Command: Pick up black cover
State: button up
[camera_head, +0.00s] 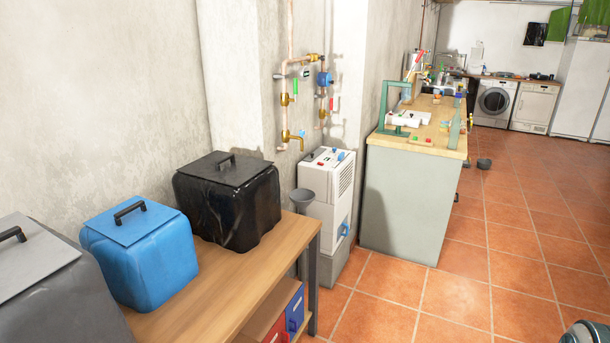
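The black cover (228,172) is a flat, square, dark lid with a raised bar handle (215,161) on its top. It sits on a glossy black, bag-lined bin (240,212) at the far right end of the wooden bench, close to the wall. The cover lies about level and looks shut on the bin.
A blue bin with a blue lid (127,222) and a grey lidded bin (60,300) share the wooden bench (225,290). Beyond stand a white machine (325,190) and a workbench (405,200). The tiled floor (460,290) to the right is largely clear.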

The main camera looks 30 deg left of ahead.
aim_at(230, 201)
jog(key=u, duration=0.1)
jog(key=i, duration=1.55)
jog(key=u, duration=1.1)
jog(key=i, duration=0.8)
jog(key=u, duration=1.45)
jog(key=i, duration=0.5)
jog(key=u, duration=0.35)
